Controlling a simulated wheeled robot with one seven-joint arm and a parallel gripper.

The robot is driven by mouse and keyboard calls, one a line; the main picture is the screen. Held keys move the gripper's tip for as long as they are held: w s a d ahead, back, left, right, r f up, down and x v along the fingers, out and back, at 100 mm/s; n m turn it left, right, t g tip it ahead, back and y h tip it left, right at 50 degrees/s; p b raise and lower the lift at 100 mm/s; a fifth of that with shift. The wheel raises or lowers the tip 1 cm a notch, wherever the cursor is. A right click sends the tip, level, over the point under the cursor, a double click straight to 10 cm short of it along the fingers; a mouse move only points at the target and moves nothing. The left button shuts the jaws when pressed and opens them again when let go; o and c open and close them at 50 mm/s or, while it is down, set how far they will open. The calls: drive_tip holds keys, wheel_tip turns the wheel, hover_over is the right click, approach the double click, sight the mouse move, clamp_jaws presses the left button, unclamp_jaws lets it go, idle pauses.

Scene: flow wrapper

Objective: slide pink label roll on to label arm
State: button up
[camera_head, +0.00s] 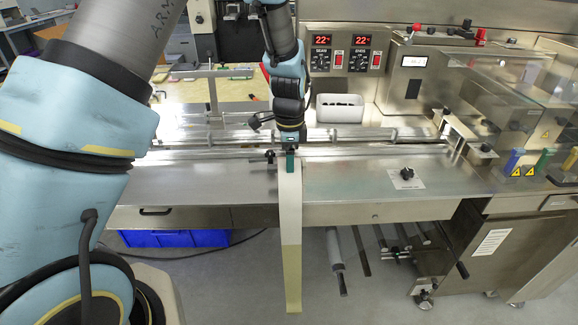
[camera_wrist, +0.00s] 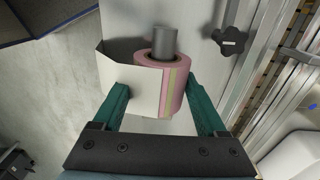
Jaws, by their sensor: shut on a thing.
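The pink label roll (camera_wrist: 178,85) sits between the two teal fingers of my gripper (camera_wrist: 160,97) in the wrist view, and the gripper is shut on it. The roll is pink with a pale yellow-green stripe. A white web (camera_wrist: 120,75) loops off its left side. A grey cylinder (camera_wrist: 163,42) sticks out of the roll's centre; I cannot tell whether it is the label arm. In the head view my gripper (camera_head: 288,160) is over the steel table, and a long white-to-yellow strip (camera_head: 291,230) hangs below it past the front edge. The roll itself is not clearly visible there.
The steel table (camera_head: 230,185) carries a black star knob (camera_head: 407,173) right of my gripper. Metal rails (camera_head: 350,148) run behind it. Rollers and rods (camera_head: 335,250) stick out below the table. A blue crate (camera_head: 175,238) stands on the floor at left.

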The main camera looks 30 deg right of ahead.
drive_tip(key=o, duration=1.3)
drive_tip(key=shift+o, duration=0.2)
wheel_tip(320, 180, up, 11)
drive_tip(key=b, duration=0.3)
drive_tip(key=shift+f, duration=0.1)
drive_tip(key=shift+a, duration=0.1)
drive_tip(key=w+a+n, duration=0.2)
drive_tip(key=a+n, duration=0.3)
drive_tip(key=a, duration=0.5)
drive_tip(key=w+a+n, duration=0.2)
drive_tip(key=a+n, duration=0.4)
drive_tip(key=a, duration=0.3)
drive_tip(key=s+a+n, duration=0.2)
drive_tip(key=a+n, duration=0.3)
drive_tip(key=a, duration=0.3)
drive_tip(key=s+a+n+t, duration=0.1)
drive_tip(key=s+a+n, duration=0.2)
drive_tip(key=a+n, duration=0.3)
drive_tip(key=shift+s+a+f+t, duration=0.3)
drive_tip(key=shift+a+f, duration=0.1)
drive_tip(key=shift+a, duration=0.75)
